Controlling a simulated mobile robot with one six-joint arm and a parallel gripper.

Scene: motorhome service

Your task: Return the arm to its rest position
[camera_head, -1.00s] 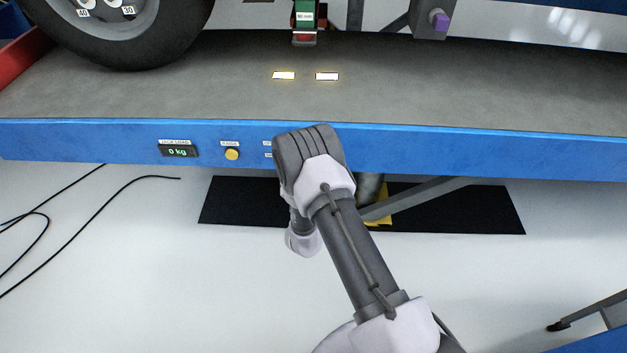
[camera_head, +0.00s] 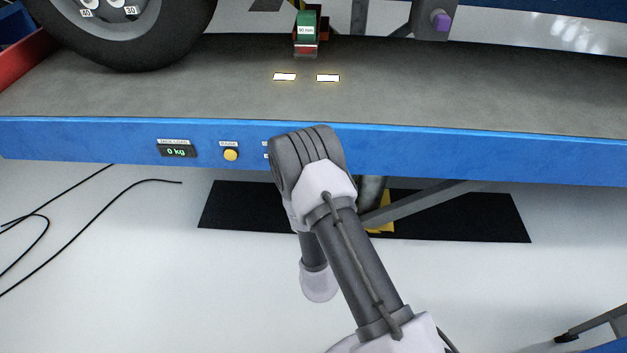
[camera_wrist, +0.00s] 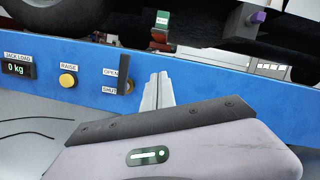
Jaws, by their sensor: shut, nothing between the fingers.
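My gripper (camera_wrist: 157,92) shows in the wrist view as two pale fingers. They are together, with nothing between them. They point toward the blue platform edge, just right of the OPEN/SHUT switch (camera_wrist: 128,80); I cannot tell whether they touch it. In the head view my arm (camera_head: 350,250) stretches up from the bottom to the platform edge and bends back down at its dark elbow-like joint. The fingers are hidden there.
The blue platform edge (camera_head: 480,158) runs across the view, with a jack load display (camera_head: 177,151) reading 0 kg and a yellow RAISE button (camera_head: 231,155). A tyre (camera_head: 130,45) and a green labelled part (camera_head: 306,28) stand above. Black cables (camera_head: 80,235) lie on the left floor.

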